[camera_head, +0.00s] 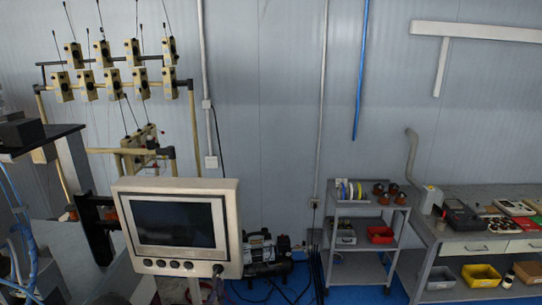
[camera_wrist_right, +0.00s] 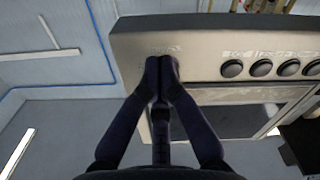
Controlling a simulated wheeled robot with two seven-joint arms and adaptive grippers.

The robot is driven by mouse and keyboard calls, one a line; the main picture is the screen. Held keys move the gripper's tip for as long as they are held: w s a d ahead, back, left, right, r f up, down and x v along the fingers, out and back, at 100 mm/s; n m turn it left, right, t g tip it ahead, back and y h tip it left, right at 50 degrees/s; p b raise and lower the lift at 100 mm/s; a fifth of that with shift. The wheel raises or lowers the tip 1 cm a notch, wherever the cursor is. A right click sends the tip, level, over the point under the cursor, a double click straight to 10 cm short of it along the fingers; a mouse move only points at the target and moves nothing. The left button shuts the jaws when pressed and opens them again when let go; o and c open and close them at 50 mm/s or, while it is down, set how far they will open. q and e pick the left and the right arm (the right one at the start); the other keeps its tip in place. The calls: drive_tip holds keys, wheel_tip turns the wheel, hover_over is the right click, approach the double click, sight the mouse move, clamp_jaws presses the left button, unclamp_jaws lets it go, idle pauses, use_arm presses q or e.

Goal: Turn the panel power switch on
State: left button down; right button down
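The panel (camera_head: 230,195) is a beige box with a dark screen (camera_head: 175,222) and a row of black round knobs (camera_head: 174,264) along its lower edge. In the right wrist view the panel (camera_wrist_right: 205,45) appears upside down, with several knobs (camera_wrist_right: 261,68) to the right. My right gripper (camera_wrist_right: 160,72) has its fingertips together against or just in front of the panel face, beside the knob row. My left gripper is not identifiable.
A grey shelf cart (camera_head: 345,212) stands right of the panel. A workbench (camera_head: 475,240) with tools and bins is farther right. A compressor (camera_head: 265,252) sits on the floor behind the panel. A yellow wire-guide rack (camera_head: 110,80) rises at the back left.

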drive_tip(key=shift+a, duration=0.35)
drive_tip(key=shift+f, duration=0.1)
drive_tip(key=s+p, duration=0.1)
drive_tip(key=s, duration=0.5)
drive_tip(key=shift+f, duration=0.35)
